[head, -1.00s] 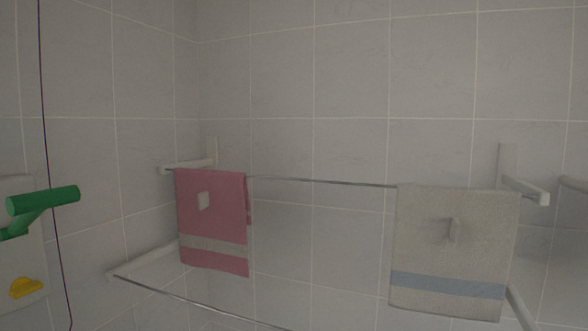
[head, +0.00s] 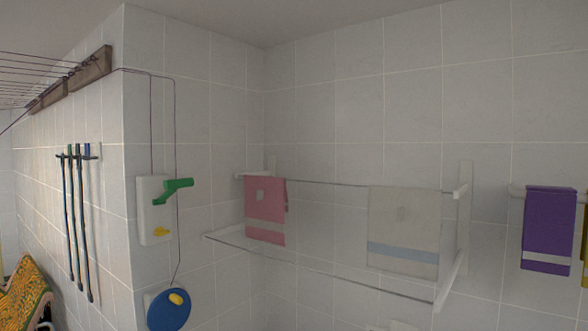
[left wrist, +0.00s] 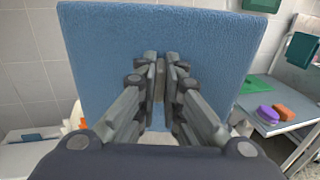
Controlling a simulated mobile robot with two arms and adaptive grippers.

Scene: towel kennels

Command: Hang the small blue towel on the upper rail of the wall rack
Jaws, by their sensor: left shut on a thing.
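The small blue towel (left wrist: 105,50) fills the upper middle of the left wrist view, spread flat in front of the camera. My left gripper (left wrist: 161,78) is shut on it. The wall rack's upper rail (head: 328,183) is a thin metal bar in the head view. A pink towel (head: 265,225) hangs at its left end and a beige towel with a blue stripe (head: 403,222) at its right. The bar between them is bare. Neither gripper nor the blue towel shows in the head view, and my right gripper is not seen.
A lower rail (head: 322,271) runs below and in front of the upper one. A purple towel (head: 548,228) hangs farther right. A green-handled wall unit (head: 155,212) and a blue disc (head: 168,310) are at left. The left wrist view shows a grey surface (left wrist: 278,122) with purple and orange items.

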